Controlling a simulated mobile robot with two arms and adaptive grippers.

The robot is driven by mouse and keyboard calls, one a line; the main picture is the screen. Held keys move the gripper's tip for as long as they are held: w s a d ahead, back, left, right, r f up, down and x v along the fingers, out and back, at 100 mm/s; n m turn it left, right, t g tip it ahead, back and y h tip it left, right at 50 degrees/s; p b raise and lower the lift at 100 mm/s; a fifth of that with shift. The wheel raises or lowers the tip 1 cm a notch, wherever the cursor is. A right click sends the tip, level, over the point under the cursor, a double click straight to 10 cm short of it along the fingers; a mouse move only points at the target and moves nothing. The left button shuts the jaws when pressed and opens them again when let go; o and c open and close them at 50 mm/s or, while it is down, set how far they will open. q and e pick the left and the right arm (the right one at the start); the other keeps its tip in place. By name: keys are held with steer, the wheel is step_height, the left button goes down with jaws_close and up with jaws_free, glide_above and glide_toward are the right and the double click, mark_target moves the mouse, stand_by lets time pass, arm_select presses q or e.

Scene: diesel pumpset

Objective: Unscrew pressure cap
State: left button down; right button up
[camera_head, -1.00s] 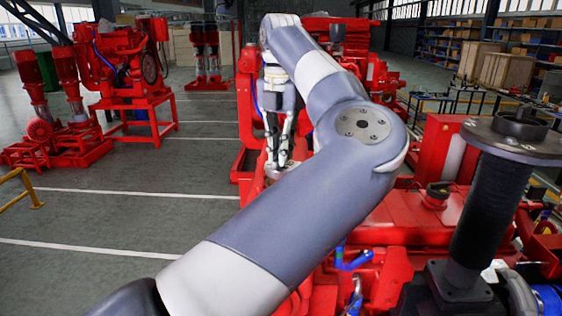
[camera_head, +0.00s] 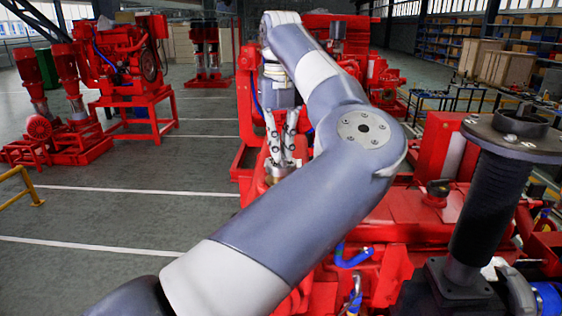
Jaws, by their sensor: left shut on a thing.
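My left gripper (camera_head: 283,163) points down in the middle of the view, past the bend of my left arm. Its fingers are shut on the pressure cap (camera_head: 281,173), a small metallic round piece at the fingertips. The cap sits at the left side of the red pumpset (camera_head: 395,215). My arm hides part of the pumpset, and the fingers partly cover the cap. My right gripper is not in view.
A black upright pipe (camera_head: 487,200) with a flat round flange stands at the right. A second red pump unit (camera_head: 125,65) is at the back left. Yellow rail (camera_head: 20,185) is at the left edge. The grey floor (camera_head: 130,215) at the left is clear.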

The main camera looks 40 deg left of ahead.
arm_select(q)
steer(key=shift+r, duration=0.35)
stand_by(0.3)
steer(key=shift+r, duration=0.7)
steer(key=shift+r, duration=0.1)
steer(key=shift+r, duration=2.45)
